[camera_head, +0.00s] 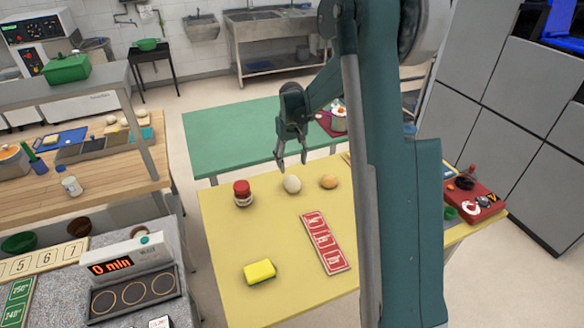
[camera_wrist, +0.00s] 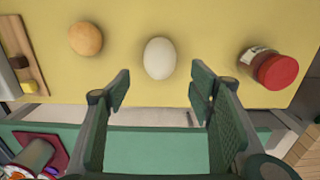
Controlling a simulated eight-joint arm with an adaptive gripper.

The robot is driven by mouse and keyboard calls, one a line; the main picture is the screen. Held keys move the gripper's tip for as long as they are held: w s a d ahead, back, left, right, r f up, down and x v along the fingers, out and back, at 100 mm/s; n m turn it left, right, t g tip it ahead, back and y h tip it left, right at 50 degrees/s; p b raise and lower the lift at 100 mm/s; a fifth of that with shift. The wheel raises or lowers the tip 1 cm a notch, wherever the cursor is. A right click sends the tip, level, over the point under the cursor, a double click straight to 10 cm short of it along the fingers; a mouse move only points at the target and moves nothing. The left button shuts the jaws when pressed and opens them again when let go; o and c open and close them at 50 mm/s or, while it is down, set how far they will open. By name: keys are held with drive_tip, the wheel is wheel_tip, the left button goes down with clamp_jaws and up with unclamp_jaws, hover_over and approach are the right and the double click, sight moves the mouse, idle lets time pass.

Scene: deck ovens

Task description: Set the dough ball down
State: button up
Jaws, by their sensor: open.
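A pale cream ball (camera_head: 292,184), which looks like the dough ball, rests on the yellow table (camera_head: 225,225) near its far edge. It also shows in the wrist view (camera_wrist: 160,58), slightly oval, at top centre. A browner round ball (camera_head: 328,182) lies to its right in the head view and to its left in the wrist view (camera_wrist: 86,39). My gripper (camera_head: 291,163) is open and empty, above the table's far edge. In the wrist view, the fingertips (camera_wrist: 160,88) are spread wide, and the pale ball lies just beyond the gap, clear of both fingers.
A red-lidded jar (camera_head: 242,193) stands left of the pale ball. A red marked board (camera_head: 325,242) and a yellow sponge (camera_head: 260,272) lie nearer. A green table (camera_head: 225,135) stands behind. A red tray (camera_head: 478,205) sits at the right. The yellow table's front left is mostly clear.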

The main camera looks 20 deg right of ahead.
drive_tip(key=shift+r, duration=0.25)
idle(0.5)
drive_tip(key=s+a+r+t, duration=0.2)
drive_tip(key=s+a+r, duration=0.2)
drive_tip(key=s+r, duration=0.5)
drive_tip(key=s+a+r+t, duration=0.1)
drive_tip(key=s+a+r, duration=0.4)
drive_tip(key=s+r, duration=0.4)
drive_tip(key=s+a+t, duration=0.2)
drive_tip(key=s+a, duration=0.1)
drive_tip(key=s, duration=0.9)
drive_tip(key=s+a+r+t, duration=0.1)
drive_tip(key=s+a+t, duration=0.1)
drive_tip(key=s, duration=0.9)
drive_tip(key=shift+s+a, duration=0.4)
drive_tip(key=shift+a, duration=0.05)
